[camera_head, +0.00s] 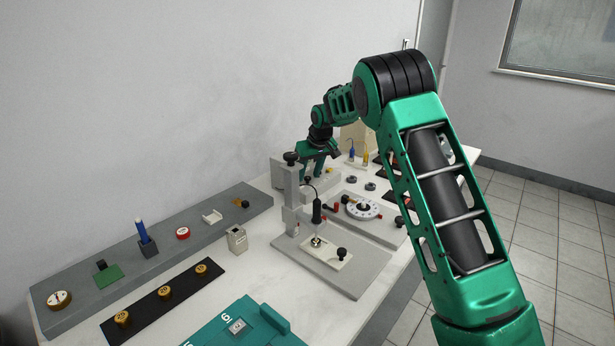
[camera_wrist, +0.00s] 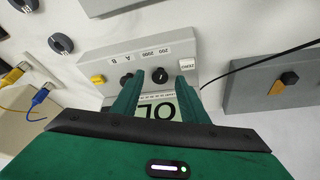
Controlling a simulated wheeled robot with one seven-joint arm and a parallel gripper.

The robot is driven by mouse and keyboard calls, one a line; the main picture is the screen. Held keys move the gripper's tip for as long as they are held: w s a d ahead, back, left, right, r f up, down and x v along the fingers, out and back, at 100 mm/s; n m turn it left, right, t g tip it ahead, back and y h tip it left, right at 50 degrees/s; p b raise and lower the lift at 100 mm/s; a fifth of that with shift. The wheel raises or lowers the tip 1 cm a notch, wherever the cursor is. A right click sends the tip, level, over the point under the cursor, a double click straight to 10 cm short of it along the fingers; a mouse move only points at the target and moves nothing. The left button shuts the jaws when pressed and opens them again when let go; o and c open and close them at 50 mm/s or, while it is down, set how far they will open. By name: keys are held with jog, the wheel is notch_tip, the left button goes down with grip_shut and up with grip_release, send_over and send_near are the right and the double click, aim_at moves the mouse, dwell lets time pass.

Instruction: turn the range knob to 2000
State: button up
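The grey meter (camera_wrist: 98,62) shows upside down in the wrist view, with a display reading OL (camera_wrist: 160,112). A black round knob (camera_wrist: 160,76) sits between my fingertips, below small labels that include 200 and 2000; its pointer setting is too small to read. A second black knob (camera_wrist: 127,78) is just left of my left finger. My gripper (camera_wrist: 160,85) is open, with one finger on each side of the middle knob; I cannot tell whether they touch it. In the head view my gripper (camera_head: 318,160) is over the meter (camera_head: 322,188) at the back of the table.
A yellow lever (camera_wrist: 98,79) and a ZERO label (camera_wrist: 187,64) are on the meter. Blue and yellow plugs (camera_wrist: 40,96) are at the left. A grey box with an orange-black knob (camera_wrist: 289,78) is at the right. A stand (camera_head: 292,200) is in front of the meter.

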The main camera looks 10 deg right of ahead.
jog(key=shift+w+f, duration=0.1)
jog(key=shift+f, duration=0.2)
